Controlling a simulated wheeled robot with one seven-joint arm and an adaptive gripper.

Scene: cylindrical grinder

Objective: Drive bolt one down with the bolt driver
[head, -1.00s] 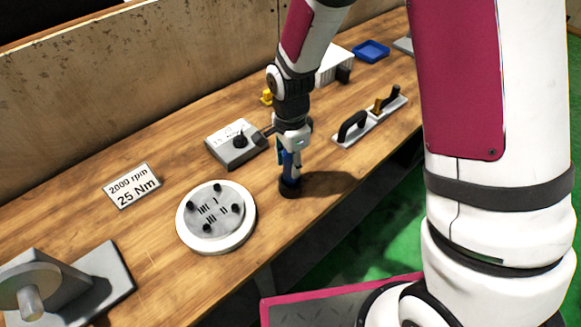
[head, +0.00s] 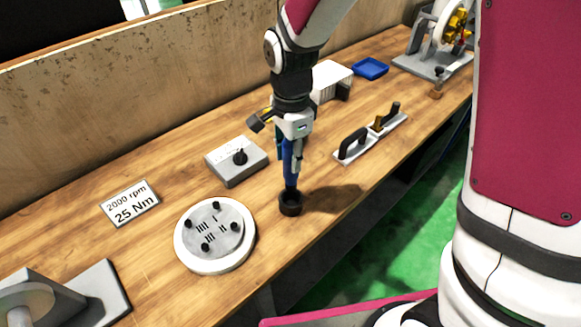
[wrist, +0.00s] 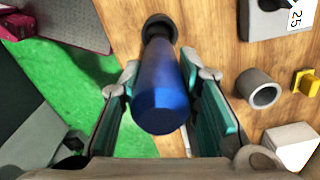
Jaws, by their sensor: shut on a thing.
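My gripper (head: 292,150) is shut on the blue bolt driver (head: 289,170) and holds it upright. In the wrist view the driver (wrist: 162,90) lies between the two teal finger pads. Its lower end is at a dark round holder (head: 290,205) on the bench; I cannot tell whether the tip is clear of it. A white disc (head: 190,262) with a grey plate on top is to the left of the driver. Several black bolts stand up from it beside tally marks. The bolt by the single mark, bolt one (head: 216,205), is at the back of the plate.
A grey control box (head: 232,168) with a black knob stands behind the disc. A sign (head: 130,203) reads 2000 rpm, 25 Nm. A grey metal fixture (head: 95,295) is at front left. Bench between driver and disc is clear.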

